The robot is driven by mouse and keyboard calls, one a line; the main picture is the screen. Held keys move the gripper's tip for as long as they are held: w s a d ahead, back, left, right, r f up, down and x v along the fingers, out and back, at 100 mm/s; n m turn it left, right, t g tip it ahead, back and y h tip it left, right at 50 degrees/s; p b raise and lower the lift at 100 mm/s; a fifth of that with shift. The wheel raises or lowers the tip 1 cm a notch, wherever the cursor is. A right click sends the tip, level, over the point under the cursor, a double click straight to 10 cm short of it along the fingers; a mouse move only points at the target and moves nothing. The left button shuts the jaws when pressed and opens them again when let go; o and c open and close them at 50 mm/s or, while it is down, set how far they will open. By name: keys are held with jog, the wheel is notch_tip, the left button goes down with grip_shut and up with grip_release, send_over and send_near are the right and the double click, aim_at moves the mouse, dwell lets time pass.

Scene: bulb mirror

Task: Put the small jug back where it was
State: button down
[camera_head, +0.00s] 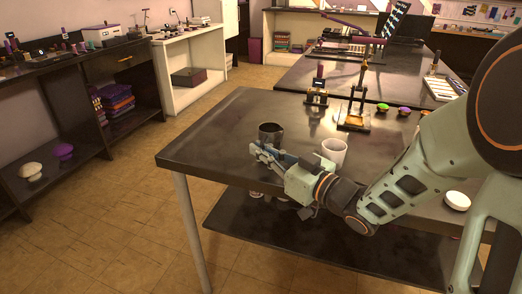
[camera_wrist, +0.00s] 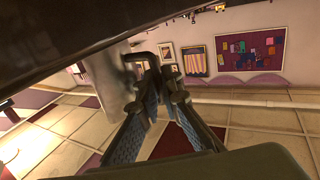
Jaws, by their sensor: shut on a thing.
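The small jug (camera_head: 270,131) is a dark, open-topped vessel at the near left of the dark table (camera_head: 235,120). My gripper (camera_head: 261,152) reaches it from the near right, with its fingers low at the jug's near side. In the wrist view the jug's side looks grey (camera_wrist: 108,85) and stands left of my fingers (camera_wrist: 155,75). Its dark handle (camera_wrist: 140,57) is at the fingertips, and my gripper is shut on it. The jug looks roughly upright in the head view. Its base is partly hidden by my gripper, so I cannot tell whether it touches the table.
A pale cup (camera_head: 334,152) stands on the table just right of my gripper. A dark and brass stand (camera_head: 355,115) and a smaller stand (camera_head: 317,92) are farther back. Small coloured domes (camera_head: 383,107) lie beside them. The table's left part is clear.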

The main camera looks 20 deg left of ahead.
jog(key=c, duration=2.1)
grip_release()
jog(key=shift+d+r+p, duration=0.1)
jog(key=shift+r+p, duration=0.05)
jog(key=shift+p, duration=0.2)
jog(key=p+v, duration=0.2)
jog(key=v, duration=1)
